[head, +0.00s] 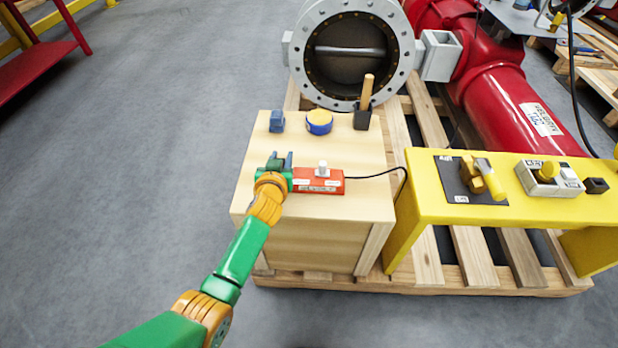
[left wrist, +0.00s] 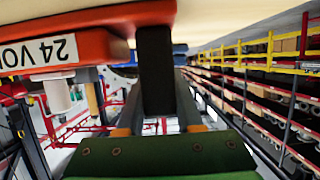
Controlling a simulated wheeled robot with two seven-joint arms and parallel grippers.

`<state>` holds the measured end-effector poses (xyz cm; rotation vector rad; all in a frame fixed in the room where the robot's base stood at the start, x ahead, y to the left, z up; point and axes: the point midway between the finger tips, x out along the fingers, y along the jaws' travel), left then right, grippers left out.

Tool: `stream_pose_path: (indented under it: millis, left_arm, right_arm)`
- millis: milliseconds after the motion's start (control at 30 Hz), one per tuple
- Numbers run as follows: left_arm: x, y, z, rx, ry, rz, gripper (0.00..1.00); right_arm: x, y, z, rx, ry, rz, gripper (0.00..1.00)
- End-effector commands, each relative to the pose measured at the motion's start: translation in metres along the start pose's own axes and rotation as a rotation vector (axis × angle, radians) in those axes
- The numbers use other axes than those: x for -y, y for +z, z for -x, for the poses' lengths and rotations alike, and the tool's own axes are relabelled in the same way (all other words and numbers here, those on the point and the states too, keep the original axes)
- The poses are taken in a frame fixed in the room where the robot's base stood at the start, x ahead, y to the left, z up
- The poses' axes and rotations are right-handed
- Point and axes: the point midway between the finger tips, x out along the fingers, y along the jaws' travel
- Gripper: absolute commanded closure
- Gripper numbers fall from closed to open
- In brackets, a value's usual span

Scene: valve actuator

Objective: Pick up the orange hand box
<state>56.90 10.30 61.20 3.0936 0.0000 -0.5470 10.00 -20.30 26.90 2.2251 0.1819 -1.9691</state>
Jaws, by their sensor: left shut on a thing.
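The orange hand box (head: 322,182) lies on the light wooden crate top, with white labels and a pale knob on its upper face. A black cable runs from its right end toward the yellow bench. My left gripper (head: 279,163) is at the box's left end, shut on it. The far finger's contact is hidden. I cannot tell whether the box is clear of the wood. My right gripper is not in view.
A yellow bench (head: 420,205) stands right. A large grey flanged valve (head: 302,62) is behind. Floor at left is clear.

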Motion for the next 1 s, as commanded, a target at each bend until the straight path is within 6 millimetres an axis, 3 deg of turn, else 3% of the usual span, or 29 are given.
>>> stream_pose_path:
  millis: [367,733,800,1000]
  left_arm:
    - [0.0,-0.003,0.001,-0.002,0.0,0.001,1.0]
    - [0.0,-0.081,0.029,-0.005,0.001,0.002,1.0]
    - [0.001,-0.076,0.026,0.0,-0.005,0.001,1.0]
    - [0.001,-0.031,0.011,0.002,-0.002,0.0,1.0]
  right_arm:
    - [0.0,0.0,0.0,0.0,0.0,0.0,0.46]
    - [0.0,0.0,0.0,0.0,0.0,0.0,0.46]
    - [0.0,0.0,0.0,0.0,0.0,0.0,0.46]
    - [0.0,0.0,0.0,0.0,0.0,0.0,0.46]
